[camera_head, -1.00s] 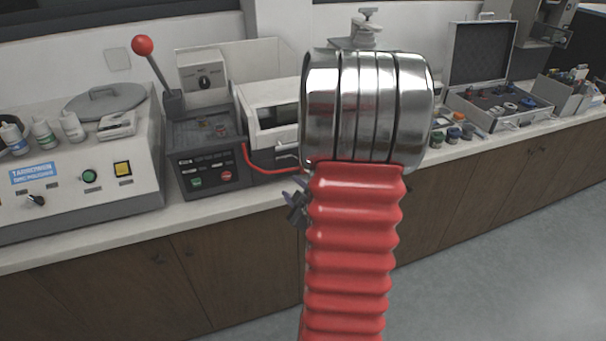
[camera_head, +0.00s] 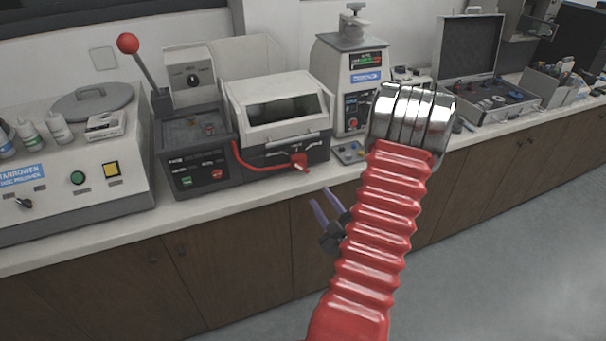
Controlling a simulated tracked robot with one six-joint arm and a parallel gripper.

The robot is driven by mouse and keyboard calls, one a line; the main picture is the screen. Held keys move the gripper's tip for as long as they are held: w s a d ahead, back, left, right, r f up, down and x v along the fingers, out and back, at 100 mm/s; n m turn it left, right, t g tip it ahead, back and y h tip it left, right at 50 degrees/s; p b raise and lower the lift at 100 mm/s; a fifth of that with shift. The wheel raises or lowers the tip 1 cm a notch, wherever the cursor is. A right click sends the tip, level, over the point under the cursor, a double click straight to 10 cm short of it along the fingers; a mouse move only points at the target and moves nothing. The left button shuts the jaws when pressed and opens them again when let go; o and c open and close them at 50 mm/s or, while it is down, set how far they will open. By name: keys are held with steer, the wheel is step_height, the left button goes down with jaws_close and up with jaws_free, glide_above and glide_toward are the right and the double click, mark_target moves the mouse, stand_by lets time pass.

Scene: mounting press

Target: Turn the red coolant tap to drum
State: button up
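The red coolant tap (camera_head: 299,160) is on the front of the grey and white cutting machine (camera_head: 290,112), near its lower right. A red hose (camera_head: 245,163) runs from it along the machine's front to the left. The tap's lettering is too small to read, so I cannot tell its setting. My gripper (camera_head: 321,197) is in front of the counter, below and slightly right of the tap, apart from it. Its two purple-tipped fingers are spread and empty, pointing up and left. My red ribbed arm hides part of the gripper's base.
A lever with a red ball (camera_head: 128,43) stands left of the machine, by a dark control panel (camera_head: 200,172) with green and red buttons. A white press (camera_head: 345,75) stands to the right. An open case (camera_head: 495,95) lies further right. The counter's front edge (camera_head: 250,193) is clear near the tap.

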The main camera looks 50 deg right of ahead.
mark_target(301, 167)
steer(key=shift+w, duration=0.1)
steer(key=x, duration=1.3)
steer(key=shift+w+d, duration=0.2)
steer(key=shift+w, duration=0.1)
steer(key=shift+c, duration=0.4)
